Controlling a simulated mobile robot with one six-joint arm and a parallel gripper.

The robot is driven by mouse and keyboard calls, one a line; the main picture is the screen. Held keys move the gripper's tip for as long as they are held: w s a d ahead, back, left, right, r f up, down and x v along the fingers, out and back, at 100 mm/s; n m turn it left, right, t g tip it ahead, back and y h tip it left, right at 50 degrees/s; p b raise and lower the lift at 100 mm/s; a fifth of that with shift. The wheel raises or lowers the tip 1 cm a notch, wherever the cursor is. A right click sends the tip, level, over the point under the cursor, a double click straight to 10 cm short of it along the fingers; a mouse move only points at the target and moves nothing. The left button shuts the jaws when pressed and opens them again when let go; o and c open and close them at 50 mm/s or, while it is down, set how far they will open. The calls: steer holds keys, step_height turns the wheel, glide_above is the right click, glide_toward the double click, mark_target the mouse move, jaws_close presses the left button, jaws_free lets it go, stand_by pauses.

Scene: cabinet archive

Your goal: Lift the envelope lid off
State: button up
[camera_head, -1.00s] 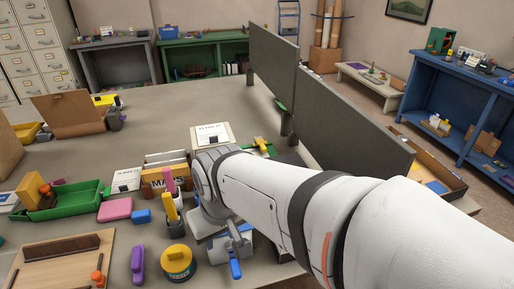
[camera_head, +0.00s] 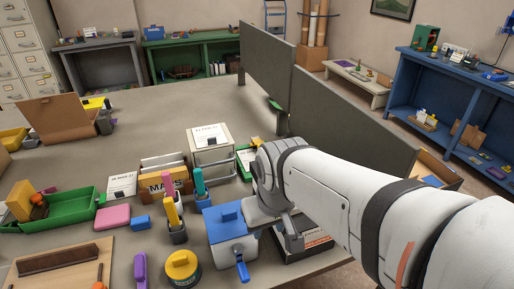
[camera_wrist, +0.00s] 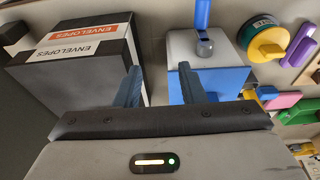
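The envelope box (camera_wrist: 75,85) fills the left of the wrist view, with a grey face, dark edges and a white band with an orange "ENVELOPES" label (camera_wrist: 68,49). In the head view the box (camera_head: 310,243) sits on the bench, partly hidden under my arm. I cannot clearly tell the lid's edge from the box. My gripper (camera_wrist: 158,67) is open, its two fingers apart with nothing between them. The left finger overlaps the box's right edge in the wrist view; I cannot tell whether it touches. The fingertips are hidden or unclear in the head view.
A blue-lidded box (camera_head: 230,225) with a blue handle stands left of my gripper, close to the right finger in the wrist view (camera_wrist: 207,85). Pen cups, a yellow tin (camera_head: 183,267) and a card file (camera_head: 165,180) lie further left. A grey partition (camera_head: 345,120) stands behind.

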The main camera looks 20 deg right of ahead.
steer(key=w+d+r+n, duration=0.1)
steer(key=w+n, duration=0.1)
steer(key=w+d+r+n, duration=0.1)
steer(key=w+r+n, duration=0.1)
steer(key=n, duration=0.1)
steer(key=w+d+r+n+g, duration=0.1)
steer(key=w+d+r+n, duration=0.1)
steer(key=shift+w+n, duration=0.15)
steer(key=shift+n, duration=0.25)
steer(key=w+d+r+n, duration=0.1)
steer(key=d+n, duration=0.1)
steer(key=n, duration=0.1)
steer(key=w+d+r+n+g, duration=0.1)
steer(key=w+d+n, duration=0.1)
steer(key=d+n, duration=0.1)
steer(key=w+d+r+n, duration=0.2)
steer(key=d+n, duration=0.1)
steer(key=shift+w+g+p, duration=0.1)
steer(key=shift+g+p, duration=0.2)
steer(key=shift+w+d+f+n, duration=0.1)
steer(key=shift+n, duration=0.4)
steer(key=shift+f, duration=0.3)
steer(key=f, duration=0.4)
steer(key=a+f, duration=0.1)
steer(key=f, duration=0.2)
steer(key=shift+w, duration=0.1)
steer(key=shift+c, duration=0.2)
jaws_close()
steer(key=shift+r, duration=0.1)
